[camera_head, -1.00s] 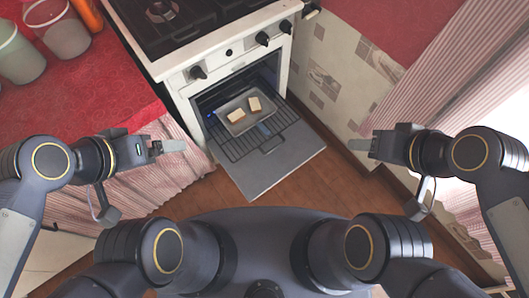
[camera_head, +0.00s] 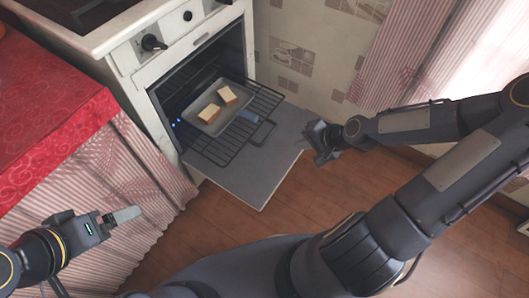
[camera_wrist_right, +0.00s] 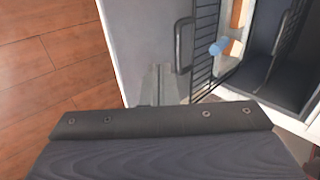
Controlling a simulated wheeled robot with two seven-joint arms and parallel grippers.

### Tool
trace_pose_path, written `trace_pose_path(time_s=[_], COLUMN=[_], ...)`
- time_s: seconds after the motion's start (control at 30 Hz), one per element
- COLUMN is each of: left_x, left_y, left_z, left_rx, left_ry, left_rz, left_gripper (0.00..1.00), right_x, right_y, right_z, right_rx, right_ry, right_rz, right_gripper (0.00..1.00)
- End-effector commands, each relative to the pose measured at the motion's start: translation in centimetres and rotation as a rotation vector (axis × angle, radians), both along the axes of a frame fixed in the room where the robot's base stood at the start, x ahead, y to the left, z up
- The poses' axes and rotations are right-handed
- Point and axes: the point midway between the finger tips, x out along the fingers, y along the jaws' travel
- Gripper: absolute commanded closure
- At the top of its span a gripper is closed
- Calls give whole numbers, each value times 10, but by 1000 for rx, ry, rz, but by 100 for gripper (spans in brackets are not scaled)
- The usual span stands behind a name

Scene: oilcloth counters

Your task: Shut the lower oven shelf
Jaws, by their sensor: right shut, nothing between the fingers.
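The oven (camera_head: 200,50) is open, its door (camera_head: 250,172) folded down. A wire shelf (camera_head: 216,150) stands partly out above the door, with a handle (camera_head: 262,133) at its front. A grey tray (camera_head: 214,121) with two bread slices (camera_head: 209,114) sits at the shelf; I cannot tell which level bears it. My right gripper (camera_head: 318,143) is shut and empty near the door's right edge, apart from the handle. In the right wrist view its fingers (camera_wrist_right: 158,84) are left of the shelf handle (camera_wrist_right: 184,45). My left gripper (camera_head: 126,214) is away from the oven, its opening unclear.
A red-covered counter (camera_head: 45,120) with a striped curtain (camera_head: 120,190) stands left of the oven. A patterned wall (camera_head: 300,50) is behind on the right. Wooden floor (camera_head: 240,215) is clear in front of the door.

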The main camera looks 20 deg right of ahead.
Motion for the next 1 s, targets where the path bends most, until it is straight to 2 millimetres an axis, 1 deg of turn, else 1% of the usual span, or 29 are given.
trace_pose_path(time_s=[0.17,0.4,0.57,0.63,0.8,1.0], left_x=[0,0,0,0,0,0], left_y=[0,0,0,0,0,0], left_z=[-18,-52,-71,-74,-82,-84], left_rx=[0,0,0,0,0,0], left_ry=[-1,0,0,0,0,0], left_rz=[0,0,0,0,0,0], left_gripper=[11,11,11,11,11,11], right_x=[10,34,51,60,74,80], right_y=[9,29,43,49,60,64], right_z=[-18,-57,-82,-80,-82,-82], right_rx=[0,-1,-1,-3,-1,-1], right_ry=[-2,-2,-1,-4,-1,1], right_rz=[4,8,7,7,4,1], right_gripper=[100,100,100,100,100,100])
